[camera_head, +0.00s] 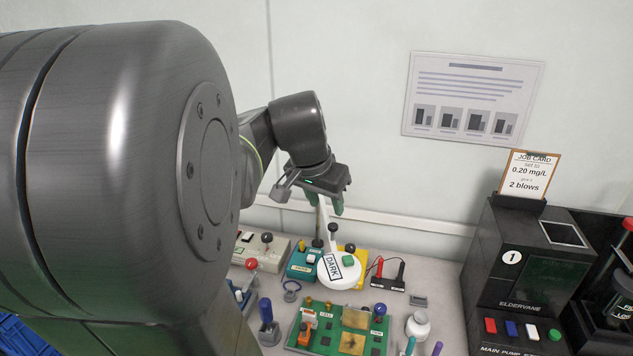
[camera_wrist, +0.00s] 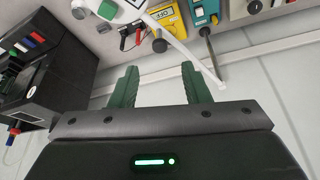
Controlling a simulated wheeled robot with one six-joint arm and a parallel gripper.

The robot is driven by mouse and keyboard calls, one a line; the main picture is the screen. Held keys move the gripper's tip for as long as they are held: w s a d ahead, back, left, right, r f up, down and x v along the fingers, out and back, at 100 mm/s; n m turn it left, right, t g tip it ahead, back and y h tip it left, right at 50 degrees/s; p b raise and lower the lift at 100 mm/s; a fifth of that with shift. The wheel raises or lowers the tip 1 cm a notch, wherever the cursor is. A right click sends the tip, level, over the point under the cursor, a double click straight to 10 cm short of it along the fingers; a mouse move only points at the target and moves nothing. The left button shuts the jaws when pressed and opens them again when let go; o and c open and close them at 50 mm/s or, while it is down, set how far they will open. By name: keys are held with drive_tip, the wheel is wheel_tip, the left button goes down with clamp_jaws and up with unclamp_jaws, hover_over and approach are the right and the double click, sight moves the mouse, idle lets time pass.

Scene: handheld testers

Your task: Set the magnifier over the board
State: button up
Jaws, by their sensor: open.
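The magnifier (camera_head: 350,283) appears to be the white round head with a "DARK" label, a green button and a black-knobbed stem. Its thin white arm rises toward my gripper (camera_head: 325,200). The head hangs just behind the green circuit board (camera_head: 374,342), apart from being centred over it. In the wrist view my gripper (camera_wrist: 160,76) has its two green fingers spread wide with nothing between them. The white magnifier arm (camera_wrist: 181,47) passes close to the right fingertip; I cannot tell if they touch. The magnifier head (camera_wrist: 125,8) is cut off at the top edge.
Behind the magnifier stand a teal tester (camera_head: 300,265) and a yellow tester (camera_wrist: 168,20), with red and black probes (camera_head: 391,272) beside it. A white bottle (camera_head: 418,326) stands right of the board. A black machine (camera_head: 520,265) with a job card fills the right. My arm hides the left.

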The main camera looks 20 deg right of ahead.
sight(337, 227)
drive_tip(key=v, duration=0.6)
drive_tip(key=shift+r, duration=0.25)
drive_tip(key=shift+f, duration=0.1)
drive_tip(key=x, duration=1.3)
drive_tip(key=shift+d+f, duration=0.1)
drive_tip(key=shift+f, duration=0.2)
drive_tip(key=shift+f, duration=0.1)
drive_tip(key=shift+d, duration=0.1)
drive_tip(key=shift+s+d+n, duration=0.2)
drive_tip(key=shift+d+n, duration=0.1)
drive_tip(key=shift+d, duration=0.25)
drive_tip(key=shift+p, duration=0.3)
idle(0.8)
